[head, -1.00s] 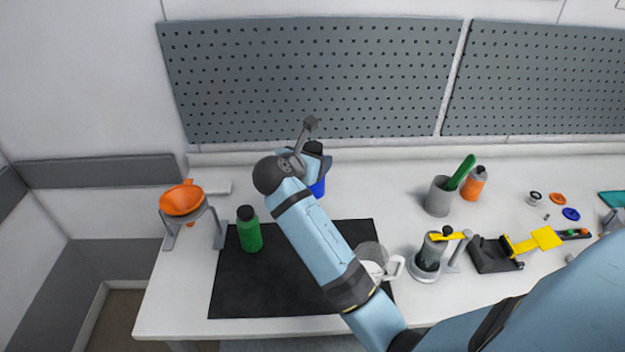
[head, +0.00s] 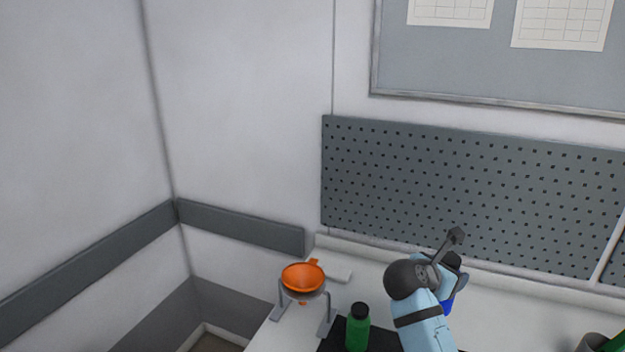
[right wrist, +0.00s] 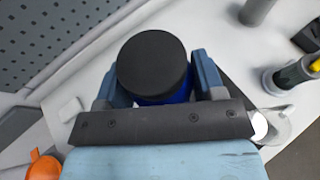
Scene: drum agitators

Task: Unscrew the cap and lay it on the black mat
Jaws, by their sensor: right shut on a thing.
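The blue bottle (right wrist: 152,101) with its black cap (right wrist: 155,62) is between the fingers of my right gripper (right wrist: 160,82) in the right wrist view. The fingers are shut on the blue body, just below the cap. The cap sits on the bottle. In the head view, the blue bottle (head: 449,304) is mostly hidden behind my right wrist. The black mat (head: 384,342) shows only in part at the bottom edge. A green bottle (head: 358,334) with a black cap stands upright on the mat. My left gripper is not in view.
An orange funnel (head: 303,278) rests in a grey stand at the table's left end. A pegboard (head: 470,195) is on the wall behind. A white cup (right wrist: 260,125) and a grey holder (right wrist: 290,75) are at the right in the right wrist view.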

